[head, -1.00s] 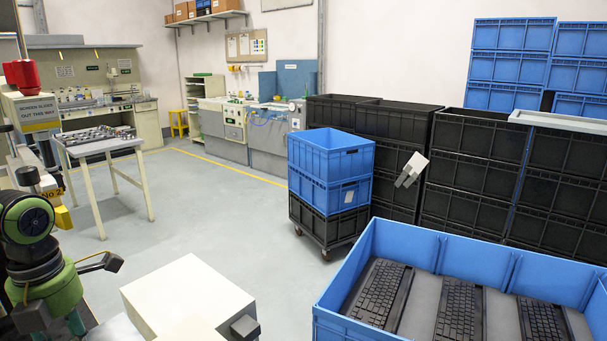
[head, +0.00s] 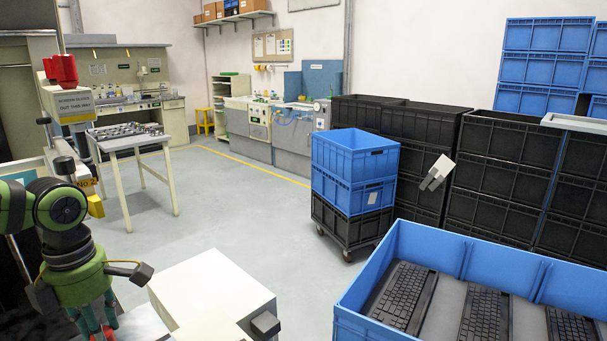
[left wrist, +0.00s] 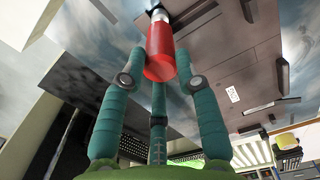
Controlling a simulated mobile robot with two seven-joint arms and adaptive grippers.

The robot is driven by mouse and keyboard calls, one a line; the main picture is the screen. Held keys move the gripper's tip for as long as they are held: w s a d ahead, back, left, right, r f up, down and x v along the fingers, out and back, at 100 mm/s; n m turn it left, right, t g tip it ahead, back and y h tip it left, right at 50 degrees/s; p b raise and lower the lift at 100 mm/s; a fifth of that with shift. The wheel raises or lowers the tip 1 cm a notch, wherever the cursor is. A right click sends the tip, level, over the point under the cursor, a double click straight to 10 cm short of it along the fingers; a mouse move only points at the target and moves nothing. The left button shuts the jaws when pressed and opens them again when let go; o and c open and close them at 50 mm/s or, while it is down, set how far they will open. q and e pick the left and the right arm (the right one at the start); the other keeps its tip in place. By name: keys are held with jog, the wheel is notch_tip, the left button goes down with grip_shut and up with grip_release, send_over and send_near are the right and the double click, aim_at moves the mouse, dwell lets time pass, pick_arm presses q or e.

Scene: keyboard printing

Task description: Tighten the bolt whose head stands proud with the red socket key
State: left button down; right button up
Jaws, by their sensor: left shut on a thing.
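My left gripper (left wrist: 160,60) has teal jointed fingers, shut around the red socket key (left wrist: 160,52), a red cylinder with a pale metal end pointing away from the palm. In the head view my green left arm comes in at the left, and my left gripper (head: 95,330) shows at the bottom edge, partly cut off, with a little red between its fingers. I cannot make out a bolt with a proud head in either view. My right gripper is not in view.
A white box-shaped unit (head: 205,285) stands right of my left gripper. A blue crate (head: 400,255) with keyboards is at lower right. A machine with red caps (head: 65,70) and a table (head: 128,142) are at left. The middle floor (head: 225,215) is clear.

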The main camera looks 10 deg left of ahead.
pick_arm(q)
jog(key=m, duration=0.4)
jog(key=shift+s+d+f, duration=0.1)
jog(key=shift+f, duration=0.15)
jog(key=m, duration=0.4)
jog(key=shift+m, duration=0.3)
jog(key=shift+r+p, duration=0.35)
jog(key=shift+r, duration=0.05)
notch_tip(320, 180, up, 5)
jog(key=p, duration=0.3)
jog(key=shift+f, duration=0.15)
jog(key=shift+w+r+p, duration=0.2)
jog(key=shift+r+p, duration=0.4)
jog(key=shift+r, duration=0.3)
